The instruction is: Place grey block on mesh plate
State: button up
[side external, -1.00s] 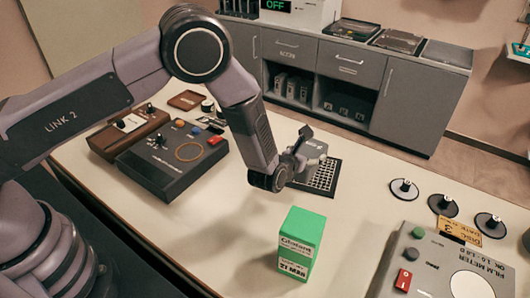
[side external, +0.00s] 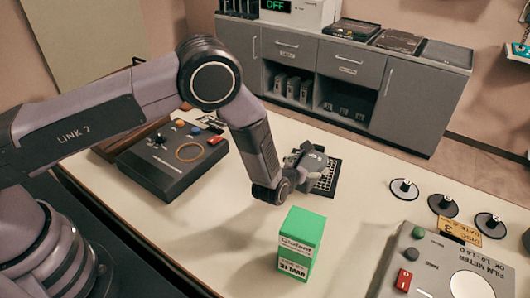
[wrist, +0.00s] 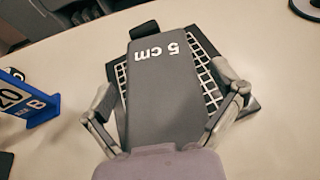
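The grey block, marked "5 cm" in the wrist view (wrist: 165,90), lies over the mesh plate (wrist: 207,58), a dark plate with a white grid. The block covers the plate's middle; grid shows along both sides. In the side view the block (side external: 314,158) is over the mesh plate (side external: 326,182), partly behind my gripper. I cannot see the contact under it. My gripper (wrist: 170,98) is open, with one finger on each side of the block and a gap between the right finger and the block.
A green box (side external: 300,242) stands in front of my gripper. A film meter (side external: 445,265) and several black discs (side external: 404,189) are at the right. A black control box (side external: 172,160) is at the left. A blue numbered stand (wrist: 30,98) shows left in the wrist view. Bare tabletop surrounds the plate.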

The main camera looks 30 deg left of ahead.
jog(key=shift+r, duration=0.2)
jog(key=v, duration=1.2)
jog(key=w+a+r+n+g+y, duration=0.1)
jog(key=w+a+r+n+y, duration=0.1)
jog(key=a+r+n+y, duration=0.9)
jog(key=s+a+r+n+g+h, duration=0.1)
jog(key=s+a+r+n+g, duration=0.2)
jog(key=a+r, duration=0.35)
jog(key=s+a+r+n+g, duration=0.25)
jog(key=a+r+n, duration=0.2)
jog(key=a, duration=0.25)
jog(key=s+a+r+n+g+h, duration=0.2)
jog(key=s+a+r+n, duration=0.1)
jog(key=s+n, duration=0.3)
jog(key=s+a+r+n+g+h, duration=0.1)
jog(key=s+a+r+n+g, duration=0.15)
jog(key=s, duration=0.55)
jog(key=s+d+r+n+t+h, duration=0.1)
jog(key=s+d+n+h, duration=0.1)
jog(key=s+n+h, duration=0.1)
jog(key=s+d+r+n+t+h, duration=0.2)
jog(key=s+d+n+h, duration=0.1)
jog(key=s+n, duration=0.3)
jog(key=shift+s+r+h, duration=0.15)
jog(key=shift+s+h, duration=0.35)
jog(key=shift+s, duration=0.55)
